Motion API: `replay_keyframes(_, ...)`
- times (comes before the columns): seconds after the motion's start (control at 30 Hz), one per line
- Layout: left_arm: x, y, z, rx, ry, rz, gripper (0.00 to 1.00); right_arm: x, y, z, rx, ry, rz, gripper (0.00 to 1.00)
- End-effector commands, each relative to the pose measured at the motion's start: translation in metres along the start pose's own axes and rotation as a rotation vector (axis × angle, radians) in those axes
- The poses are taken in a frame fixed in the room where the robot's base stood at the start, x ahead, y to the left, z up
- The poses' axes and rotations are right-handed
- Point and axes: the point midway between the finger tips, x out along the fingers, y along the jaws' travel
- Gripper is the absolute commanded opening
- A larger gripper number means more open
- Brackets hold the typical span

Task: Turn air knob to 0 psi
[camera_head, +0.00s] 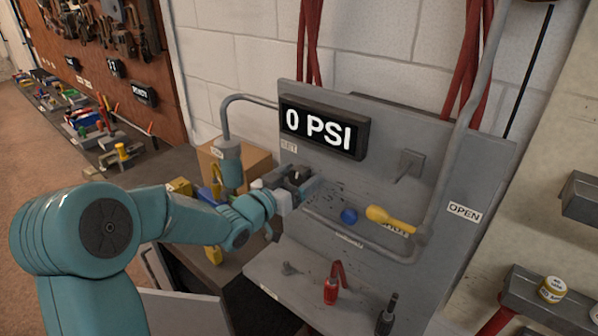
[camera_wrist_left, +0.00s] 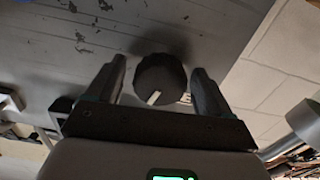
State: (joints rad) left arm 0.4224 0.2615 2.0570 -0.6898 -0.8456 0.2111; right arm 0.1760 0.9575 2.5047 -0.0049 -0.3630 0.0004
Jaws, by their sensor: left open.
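The air knob (camera_wrist_left: 160,80) is a round black dial with a pale pointer line, mounted on the grey panel. In the left wrist view it sits between the two fingers of my left gripper (camera_wrist_left: 160,88), with a gap showing on each side. The gripper is open. In the head view my left gripper (camera_head: 292,186) is up at the panel's left side, and it mostly hides the knob there. The black display (camera_head: 322,128) above reads "0 PSI" in white. My right gripper is not in view.
A yellow-handled valve (camera_head: 390,218) and a blue knob (camera_head: 349,216) are on the panel (camera_head: 330,182) to the right. A grey pipe runs below them. A red tool (camera_head: 331,290) and a dark one (camera_head: 387,315) stand on the ledge. A cardboard box (camera_head: 258,166) is behind my left arm.

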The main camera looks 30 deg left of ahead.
Motion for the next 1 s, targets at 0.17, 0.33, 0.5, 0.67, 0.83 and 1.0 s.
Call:
replay_keyframes(0.17, 0.004, 0.0, 0.0, 0.0, 0.001, -0.001, 0.81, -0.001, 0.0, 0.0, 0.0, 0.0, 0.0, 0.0)
replay_keyframes(0.33, 0.003, 0.0, 0.0, 0.0, 0.001, -0.001, 0.71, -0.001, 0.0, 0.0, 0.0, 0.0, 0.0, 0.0)
replay_keyframes(0.5, 0.003, 0.0, 0.0, 0.0, 0.001, -0.001, 0.27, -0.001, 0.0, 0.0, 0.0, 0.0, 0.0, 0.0)
replay_keyframes(0.67, 0.003, 0.0, 0.0, -0.003, 0.001, 0.0, 0.27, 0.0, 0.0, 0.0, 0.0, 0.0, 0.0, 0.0)
replay_keyframes(0.83, 0.003, -0.001, 0.004, -0.105, 0.004, -0.001, 0.27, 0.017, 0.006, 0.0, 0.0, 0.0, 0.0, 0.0)
replay_keyframes(1.0, 0.003, -0.001, 0.001, -0.198, 0.003, -0.001, 0.27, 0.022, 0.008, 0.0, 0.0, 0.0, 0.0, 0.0)
